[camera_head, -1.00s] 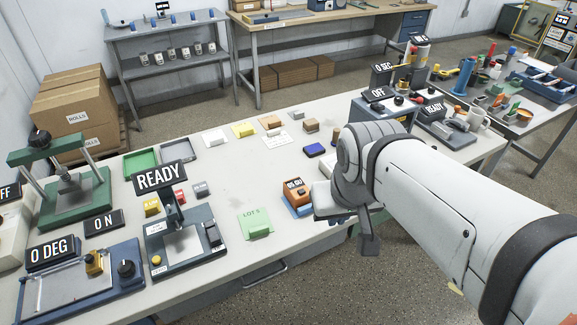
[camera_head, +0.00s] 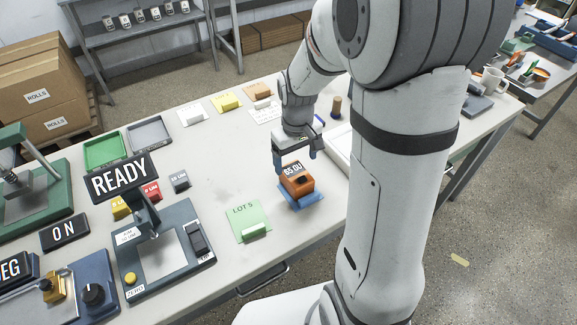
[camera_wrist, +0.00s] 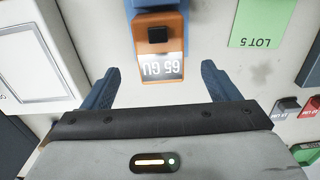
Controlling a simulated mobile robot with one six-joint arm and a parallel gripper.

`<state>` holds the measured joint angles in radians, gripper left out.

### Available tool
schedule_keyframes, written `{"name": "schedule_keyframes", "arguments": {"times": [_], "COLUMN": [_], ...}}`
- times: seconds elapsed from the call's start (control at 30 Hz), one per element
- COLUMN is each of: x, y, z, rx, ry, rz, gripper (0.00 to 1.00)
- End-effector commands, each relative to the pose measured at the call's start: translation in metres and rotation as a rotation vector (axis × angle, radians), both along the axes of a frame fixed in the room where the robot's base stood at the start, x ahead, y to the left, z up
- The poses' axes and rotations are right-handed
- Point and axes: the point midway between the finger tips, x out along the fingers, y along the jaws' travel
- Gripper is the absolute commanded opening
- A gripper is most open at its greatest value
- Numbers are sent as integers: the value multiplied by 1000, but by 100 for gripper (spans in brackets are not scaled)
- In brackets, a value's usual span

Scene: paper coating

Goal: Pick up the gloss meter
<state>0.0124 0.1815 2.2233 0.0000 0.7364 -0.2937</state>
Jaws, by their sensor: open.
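The gloss meter is an orange-brown box (camera_head: 297,180) with a black top part and a "65 GU" display. It sits on a blue base on the white table, right of the green LOT 5 card (camera_head: 251,221). In the wrist view the gloss meter (camera_wrist: 158,38) is upside down at the top centre. My gripper (camera_head: 295,158) is just behind and above it, pointing down. In the wrist view the open fingers (camera_wrist: 158,82) stand either side of the meter's display end, with gaps on both sides. Nothing is held.
A "READY" gauge (camera_head: 165,250) stands on the left. Small yellow, red and grey blocks (camera_head: 151,190) lie behind it, near green and grey trays (camera_head: 148,134). A white framed panel (camera_wrist: 36,62) lies beside the meter. The table around LOT 5 is mostly clear.

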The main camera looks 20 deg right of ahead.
Motion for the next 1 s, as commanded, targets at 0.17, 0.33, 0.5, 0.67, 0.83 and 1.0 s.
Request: {"name": "schedule_keyframes", "arguments": {"times": [0.17, 0.33, 0.5, 0.67, 0.83, 1.0], "x": [-1, -3, -4, -3, -3, -3], "y": [3, 4, 6, 6, 7, 7], "z": [-20, -40, -65, -74, -74, -74], "rx": [0, 1, 0, 0, 0, 0], "ry": [4, 5, 4, 1, 0, 0], "rz": [7, 14, 19, 21, 22, 22], "gripper": [82, 82, 82, 82, 82, 70]}}
